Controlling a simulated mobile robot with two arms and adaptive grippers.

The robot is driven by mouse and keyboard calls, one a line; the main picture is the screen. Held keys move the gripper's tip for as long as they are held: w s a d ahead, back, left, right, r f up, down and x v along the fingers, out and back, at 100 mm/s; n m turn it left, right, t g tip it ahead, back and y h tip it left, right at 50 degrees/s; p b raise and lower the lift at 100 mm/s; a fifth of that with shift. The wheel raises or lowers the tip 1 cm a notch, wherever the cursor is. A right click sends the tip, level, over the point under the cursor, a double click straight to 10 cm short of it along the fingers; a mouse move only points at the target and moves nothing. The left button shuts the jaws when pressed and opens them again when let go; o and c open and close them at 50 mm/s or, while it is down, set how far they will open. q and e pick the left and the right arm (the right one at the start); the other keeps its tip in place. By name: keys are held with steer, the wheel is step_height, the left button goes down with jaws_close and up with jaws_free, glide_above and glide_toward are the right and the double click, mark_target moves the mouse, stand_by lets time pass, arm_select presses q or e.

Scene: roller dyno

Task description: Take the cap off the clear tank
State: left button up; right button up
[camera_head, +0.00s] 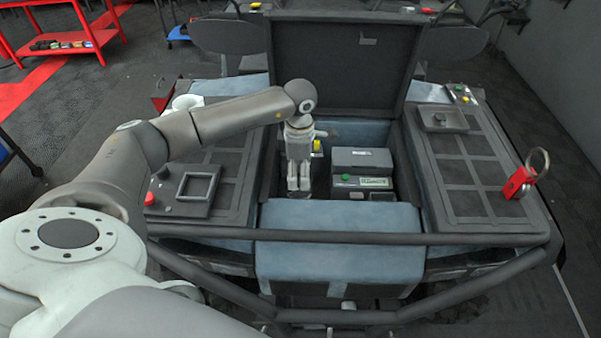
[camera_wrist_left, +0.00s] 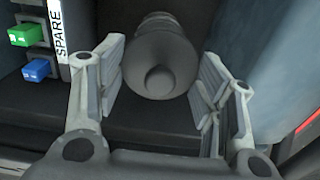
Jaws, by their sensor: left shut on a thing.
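My left gripper (camera_head: 299,186) reaches down into the open compartment of the dark machine. In the left wrist view its two fingers (camera_wrist_left: 160,88) are shut on a dark grey round piece with a knob at its near end, which looks like the cap (camera_wrist_left: 160,62). I cannot tell whether the cap is seated or lifted. I cannot make out the clear tank in either view; the gripper and arm cover part of the compartment. My right gripper is not in view.
A dark box with a green button (camera_head: 362,181) sits right of the gripper in the compartment. The raised lid (camera_head: 335,60) stands behind. A dark tube rail (camera_head: 350,239) crosses the front. A red clamp-like piece (camera_head: 519,183) stands on the right panel. A "SPARE" label (camera_wrist_left: 60,38) is close by.

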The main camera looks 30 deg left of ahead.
mark_target(299, 170)
arm_select(q)
steer(key=shift+r+p, duration=1.1)
steer(key=shift+r, duration=1)
